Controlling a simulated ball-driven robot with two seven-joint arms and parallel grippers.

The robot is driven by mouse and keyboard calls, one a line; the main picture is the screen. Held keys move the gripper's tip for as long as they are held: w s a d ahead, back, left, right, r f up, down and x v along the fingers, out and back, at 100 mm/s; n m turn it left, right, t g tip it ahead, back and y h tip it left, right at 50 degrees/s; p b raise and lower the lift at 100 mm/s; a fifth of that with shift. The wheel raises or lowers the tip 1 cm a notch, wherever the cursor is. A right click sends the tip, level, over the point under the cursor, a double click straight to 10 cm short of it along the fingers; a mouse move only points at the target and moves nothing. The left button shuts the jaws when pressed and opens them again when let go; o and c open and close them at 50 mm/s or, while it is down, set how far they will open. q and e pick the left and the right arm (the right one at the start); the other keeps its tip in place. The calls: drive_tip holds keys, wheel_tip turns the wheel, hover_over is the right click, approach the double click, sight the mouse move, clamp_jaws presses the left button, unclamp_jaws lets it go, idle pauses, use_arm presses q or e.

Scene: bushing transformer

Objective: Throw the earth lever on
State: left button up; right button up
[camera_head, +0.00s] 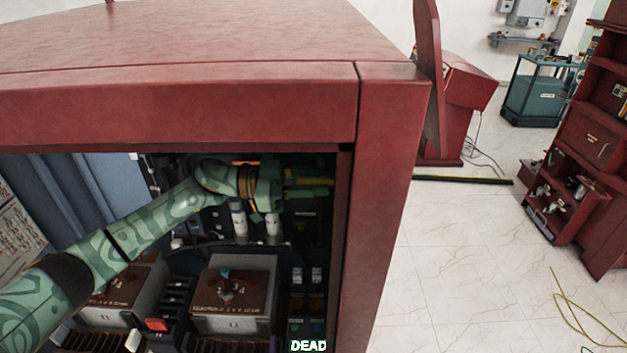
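My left arm comes in from the left and reaches inside the dark red cabinet (180,110). My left gripper (312,182) is at the upper right of the opening, close to the inner right wall. Its fingers are small and in shadow, so I cannot tell whether they are open or shut, or whether they touch anything. I cannot pick out the earth lever for certain. A small red part (156,325) shows low between two brown-topped blocks. My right gripper is not in view.
Two pale cylinders (239,218) stand just below my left wrist. A brown-topped block (234,291) sits lower in the cabinet. Outside, a red shelf unit (585,130) stands right, a yellow cable lies on the floor, and the pale floor (460,270) is mostly clear.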

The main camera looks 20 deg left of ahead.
use_arm(q)
clamp_jaws()
drive_tip(key=shift+s+d+f+m+b, duration=0.1)
drive_tip(key=shift+s+f+m+b, duration=0.35)
drive_tip(key=shift+f, duration=0.2)
wheel_tip(320, 180, down, 15)
drive_tip(key=m+b, duration=1.3)
drive_tip(key=b, duration=0.3)
drive_tip(key=shift+s+b, duration=0.25)
drive_tip(key=shift+b, duration=0.05)
drive_tip(key=shift+d+f, duration=0.1)
drive_tip(key=shift+o, duration=2.1)
unclamp_jaws()
